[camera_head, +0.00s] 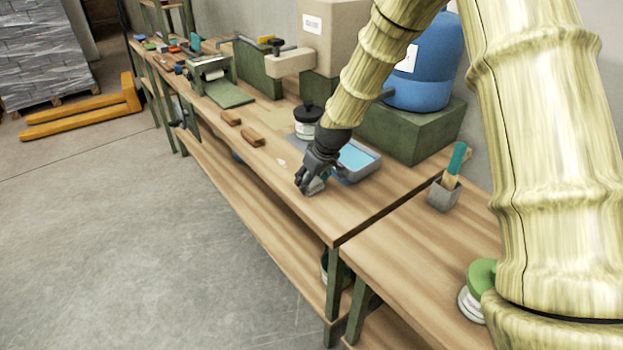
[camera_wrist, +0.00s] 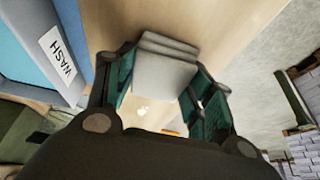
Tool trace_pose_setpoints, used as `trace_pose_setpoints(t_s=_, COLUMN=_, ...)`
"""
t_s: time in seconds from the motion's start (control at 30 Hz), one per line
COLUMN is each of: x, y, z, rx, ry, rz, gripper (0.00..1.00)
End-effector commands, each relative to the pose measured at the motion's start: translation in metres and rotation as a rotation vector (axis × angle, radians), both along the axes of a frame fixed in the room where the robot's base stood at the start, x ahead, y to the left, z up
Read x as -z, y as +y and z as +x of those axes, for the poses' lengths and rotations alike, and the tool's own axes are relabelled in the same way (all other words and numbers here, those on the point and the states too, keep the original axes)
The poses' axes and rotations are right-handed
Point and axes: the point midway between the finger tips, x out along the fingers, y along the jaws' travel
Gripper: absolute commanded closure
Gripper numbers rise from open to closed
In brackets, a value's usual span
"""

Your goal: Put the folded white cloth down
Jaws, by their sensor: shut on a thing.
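The folded white cloth (camera_wrist: 165,68) shows as a light grey-white layered block between the fingers in the wrist view. My gripper (camera_wrist: 160,85) is shut on it, with one green-padded finger on each side. In the head view my gripper (camera_head: 308,185) is low over the front part of the wooden workbench (camera_head: 330,218), beside the blue tray. A little of the cloth (camera_head: 317,186) shows at the fingertips there. I cannot tell whether the cloth touches the bench top.
The tray of blue liquid (camera_head: 358,158), labelled WASH in the wrist view (camera_wrist: 58,55), stands close beside my gripper. A black-lidded jar (camera_head: 306,128) stands behind. Two brown blocks (camera_head: 253,137) lie to the left. A grey cup with tools (camera_head: 443,194) stands right. Bench near the front corner is clear.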

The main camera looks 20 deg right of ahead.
Motion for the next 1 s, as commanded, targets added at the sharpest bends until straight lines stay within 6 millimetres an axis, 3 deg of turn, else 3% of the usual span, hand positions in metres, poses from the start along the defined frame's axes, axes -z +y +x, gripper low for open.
trace_pose_setpoints(t_s=0.1, x=0.003, y=0.0, z=0.0, rx=0.0, ry=0.001, rz=0.0, gripper=0.73)
trace_pose_setpoints(t_s=0.13, x=0.003, y=0.0, z=0.0, rx=0.0, ry=0.0, rz=0.0, gripper=0.45)
trace_pose_setpoints(t_s=0.23, x=0.002, y=0.0, z=0.0, rx=0.0, ry=0.0, rz=0.0, gripper=0.27)
trace_pose_setpoints(t_s=0.67, x=-0.002, y=0.0, z=0.0, rx=0.0, ry=-0.001, rz=0.0, gripper=0.26)
trace_pose_setpoints(t_s=1.0, x=-0.035, y=-0.005, z=-0.013, rx=0.001, ry=-0.003, rz=0.001, gripper=0.26)
